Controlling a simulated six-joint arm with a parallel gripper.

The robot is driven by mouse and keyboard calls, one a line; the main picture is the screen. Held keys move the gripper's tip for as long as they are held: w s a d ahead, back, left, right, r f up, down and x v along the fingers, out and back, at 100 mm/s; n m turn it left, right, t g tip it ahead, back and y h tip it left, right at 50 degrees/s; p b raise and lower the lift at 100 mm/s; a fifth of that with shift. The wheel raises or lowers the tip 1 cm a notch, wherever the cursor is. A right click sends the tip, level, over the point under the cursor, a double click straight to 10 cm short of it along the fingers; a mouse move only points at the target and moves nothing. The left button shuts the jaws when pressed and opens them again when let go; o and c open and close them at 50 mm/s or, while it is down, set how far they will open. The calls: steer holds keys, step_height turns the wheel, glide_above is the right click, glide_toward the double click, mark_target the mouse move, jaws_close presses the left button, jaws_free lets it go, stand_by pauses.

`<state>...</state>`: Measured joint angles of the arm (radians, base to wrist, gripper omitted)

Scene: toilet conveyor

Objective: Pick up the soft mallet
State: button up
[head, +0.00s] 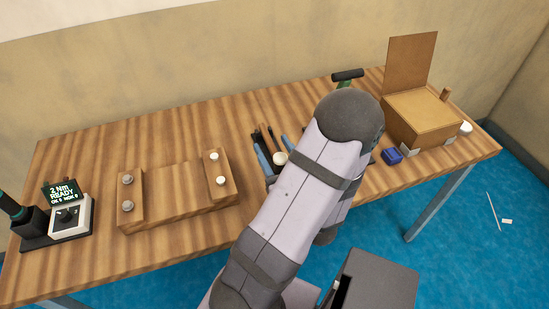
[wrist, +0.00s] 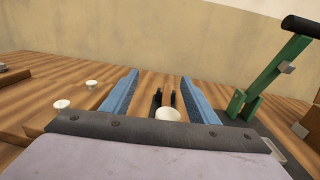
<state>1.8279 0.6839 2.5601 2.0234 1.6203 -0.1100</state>
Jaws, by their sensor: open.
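My gripper (head: 270,143) is open over the middle of the table. Its two blue fingers stand apart in the wrist view (wrist: 160,76), with nothing clamped between them. A white rounded piece (head: 280,158), which looks like the soft mallet's head, lies between the fingers. It also shows in the wrist view (wrist: 168,114), low and near the gripper's base edge. Slim dark and brown pieces (head: 270,132) lie just beyond it; I cannot tell whether one is the mallet's handle. My arm hides the table to the right of the white piece.
A wooden fixture (head: 175,190) with several bolts lies on the left. A driver station with a display (head: 62,190) stands at the far left. A green lever with black handle (wrist: 270,80) rises at right. A blue block (head: 391,156) and cardboard box (head: 422,120) stand at right.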

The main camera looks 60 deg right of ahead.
steer(key=shift+s+d+f+m+g+h, duration=0.1)
steer(key=shift+s+d+m+g+h, duration=0.15)
steer(key=shift+s, duration=0.3)
steer(key=shift+s+d+f+m+g+h, duration=0.15)
steer(key=shift+s+d+m+h, duration=0.15)
steer(key=shift+s, duration=0.2)
steer(key=b, duration=0.2)
glide_toward(273, 148)
steer(key=shift+w+d+f, duration=0.2)
steer(key=shift+w+d, duration=0.25)
steer(key=shift+w+d+f, duration=0.2)
steer(key=shift+w+d, duration=0.2)
steer(key=shift+d, duration=0.1)
steer(key=shift+p+x, duration=0.35)
steer(key=shift+x, duration=0.5)
steer(key=shift+p+x, duration=0.7)
steer(key=shift+x, duration=2.25)
steer(key=shift+f, duration=0.1)
steer(key=shift+c, duration=0.2)
steer(key=c, duration=1.3)
steer(key=shift+r, duration=0.25)
